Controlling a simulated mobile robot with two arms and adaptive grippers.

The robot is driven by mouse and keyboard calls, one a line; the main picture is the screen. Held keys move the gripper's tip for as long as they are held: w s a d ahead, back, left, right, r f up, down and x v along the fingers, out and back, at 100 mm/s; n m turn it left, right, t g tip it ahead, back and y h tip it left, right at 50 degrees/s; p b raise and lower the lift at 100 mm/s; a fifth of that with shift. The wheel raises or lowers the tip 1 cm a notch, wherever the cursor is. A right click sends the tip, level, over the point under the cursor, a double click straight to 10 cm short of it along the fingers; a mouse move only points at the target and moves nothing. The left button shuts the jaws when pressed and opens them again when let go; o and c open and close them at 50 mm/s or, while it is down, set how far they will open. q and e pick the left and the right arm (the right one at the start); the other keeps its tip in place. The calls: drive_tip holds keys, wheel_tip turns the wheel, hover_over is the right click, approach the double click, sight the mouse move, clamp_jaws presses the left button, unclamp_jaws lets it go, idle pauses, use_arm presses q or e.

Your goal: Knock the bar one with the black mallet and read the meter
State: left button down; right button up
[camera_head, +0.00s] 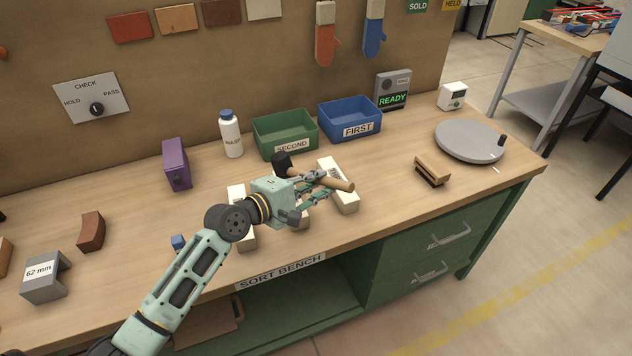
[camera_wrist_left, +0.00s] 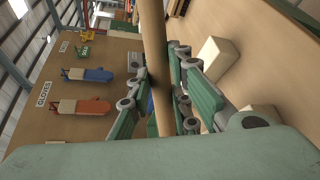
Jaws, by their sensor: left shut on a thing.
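The mallet has a black head (camera_head: 281,162) and a wooden handle (camera_head: 338,184). My left gripper (camera_head: 314,186) is shut on the handle and holds the mallet over the cream bars. In the left wrist view the handle (camera_wrist_left: 154,60) runs up between the fingers (camera_wrist_left: 180,100). Three cream bars lie on the bench: a right one (camera_head: 347,202), a left one (camera_head: 247,240) and a middle one (camera_head: 304,220) mostly hidden by my gripper. I cannot tell which is bar one. The grey meter (camera_head: 393,88) at the back shows READY in green. My right gripper is out of view.
A green SECOND bin (camera_head: 285,131) and a blue FIRST bin (camera_head: 350,120) stand behind the bars. A white bottle (camera_head: 231,134) and a purple block (camera_head: 176,164) stand left. A round grey turntable (camera_head: 468,140) and a wooden brush (camera_head: 432,170) are right. Bench front edge is close.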

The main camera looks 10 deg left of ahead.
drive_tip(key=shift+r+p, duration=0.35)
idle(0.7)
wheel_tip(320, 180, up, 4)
drive_tip(key=p, duration=0.4)
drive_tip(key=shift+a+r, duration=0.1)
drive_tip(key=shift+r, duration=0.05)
